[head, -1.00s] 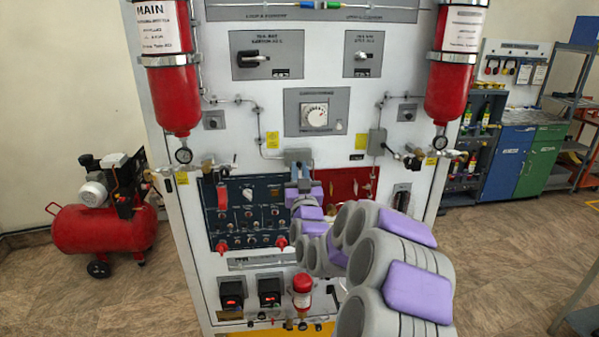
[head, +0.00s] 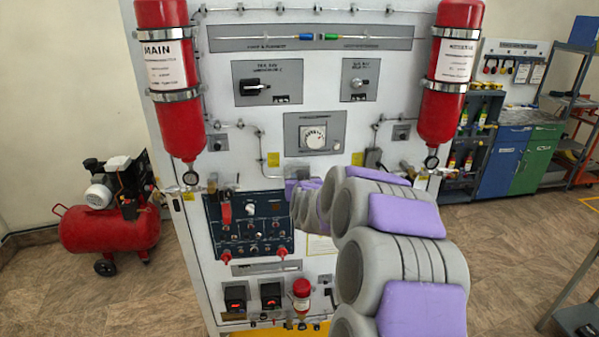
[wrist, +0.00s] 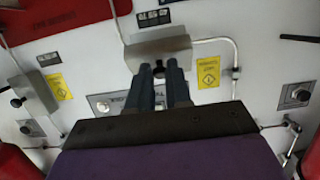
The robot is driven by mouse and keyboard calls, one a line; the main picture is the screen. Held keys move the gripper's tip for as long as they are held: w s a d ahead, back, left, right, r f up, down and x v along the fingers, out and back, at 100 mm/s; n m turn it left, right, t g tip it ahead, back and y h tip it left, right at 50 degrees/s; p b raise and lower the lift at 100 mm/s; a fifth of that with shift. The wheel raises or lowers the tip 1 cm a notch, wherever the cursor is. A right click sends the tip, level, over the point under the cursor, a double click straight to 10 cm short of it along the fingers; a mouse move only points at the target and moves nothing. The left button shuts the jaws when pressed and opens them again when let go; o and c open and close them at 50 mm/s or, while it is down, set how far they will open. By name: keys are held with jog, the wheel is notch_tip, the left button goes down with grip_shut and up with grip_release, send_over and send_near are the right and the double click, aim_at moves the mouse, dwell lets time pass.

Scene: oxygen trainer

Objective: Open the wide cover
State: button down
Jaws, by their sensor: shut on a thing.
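The wide cover looks to be the wide grey metal box-shaped cover (wrist: 158,48) on the white panel in the wrist view, which appears upside down. My gripper (wrist: 158,70) reaches it with two dark fingers close together and is shut at its near edge. The fingers hide part of that edge, so the exact hold cannot be seen.
The trainer panel carries a blue switch panel (head: 248,228), a dial (head: 314,137) and red cylinders (head: 172,80) (head: 450,70). A thin pipe (wrist: 222,40) runs from the cover past a yellow label (wrist: 208,72). A red compressor (head: 105,229) stands left on open floor.

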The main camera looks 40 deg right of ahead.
jog(key=r+g+y+p, duration=0.1)
jog(key=g+p, duration=0.1)
jog(key=p, duration=0.1)
jog(key=w+r+g+y+p, duration=0.1)
jog(key=r+g+p, duration=0.1)
jog(key=p, duration=0.1)
jog(key=d+r+g+y+p, duration=0.1)
jog(key=r+g+y+p, duration=0.1)
jog(key=p, duration=0.2)
jog(key=shift+w, duration=0.3)
jog(key=shift+w+d+r+g+y+p, duration=0.15)
jog(key=shift+g+y+p, duration=0.25)
jog(key=shift+g+p, duration=0.5)
jog(key=c, duration=1.1)
grip_release()
jog(key=shift+w+d, duration=0.1)
jog(key=shift+w, duration=0.05)
